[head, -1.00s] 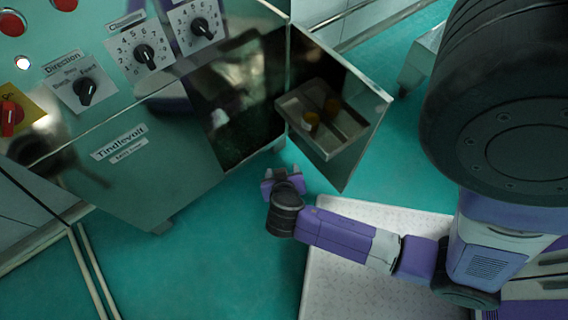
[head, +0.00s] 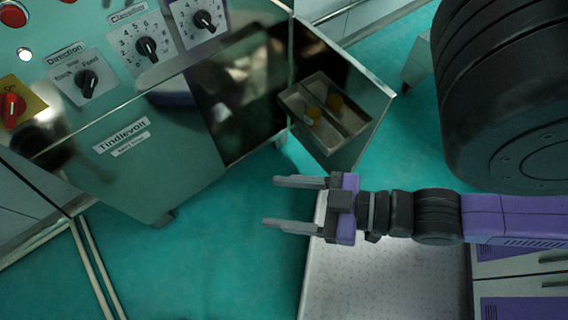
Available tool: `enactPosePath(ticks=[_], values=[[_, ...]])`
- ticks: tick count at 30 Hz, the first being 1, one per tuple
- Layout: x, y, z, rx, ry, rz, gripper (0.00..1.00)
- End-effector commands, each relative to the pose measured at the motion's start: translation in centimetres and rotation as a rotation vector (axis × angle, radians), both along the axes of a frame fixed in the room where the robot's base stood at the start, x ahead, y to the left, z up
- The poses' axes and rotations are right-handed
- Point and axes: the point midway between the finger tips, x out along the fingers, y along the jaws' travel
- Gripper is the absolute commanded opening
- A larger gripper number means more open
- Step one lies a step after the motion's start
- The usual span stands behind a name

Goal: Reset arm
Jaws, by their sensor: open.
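My gripper (head: 296,203) is in the middle of the head view, with its two grey fingers pointing left. The fingers are spread apart with nothing between them. My purple and black arm reaches in from the right edge. The gripper shows against the green floor (head: 215,235) and the left edge of a white speckled surface (head: 385,280). In the picture it lies below the open door of the machine and apart from it.
The machine's green metal panel (head: 60,165) with dials and buttons fills the upper left. Its door (head: 372,82) stands open, bearing a two-compartment tray (head: 335,107) with small yellow-orange items. Floor left of my gripper is clear.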

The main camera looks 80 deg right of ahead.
Motion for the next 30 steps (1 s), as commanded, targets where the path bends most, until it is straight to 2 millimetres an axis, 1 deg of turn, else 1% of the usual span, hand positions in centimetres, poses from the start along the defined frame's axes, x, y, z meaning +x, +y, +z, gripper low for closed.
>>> enactPosePath(ticks=[5, 8, 11, 14, 24, 27, 30], values=[[0.0, 0.0, 0.1, 0.001, 0.001, 0.000, 0.60], [0.0, 0.0, 0.8, 0.001, 0.002, 0.000, 0.60], [0.0, 0.0, 2.4, 0.001, 0.002, -0.001, 0.60], [0.0, 0.0, 4.6, 0.001, 0.002, -0.001, 0.60], [0.0, 0.0, 14.2, 0.001, 0.002, -0.001, 0.60], [0.0, 0.0, 16.5, 0.002, 0.002, -0.001, 0.60], [0.0, 0.0, 17.8, 0.002, 0.002, -0.001, 0.60]])
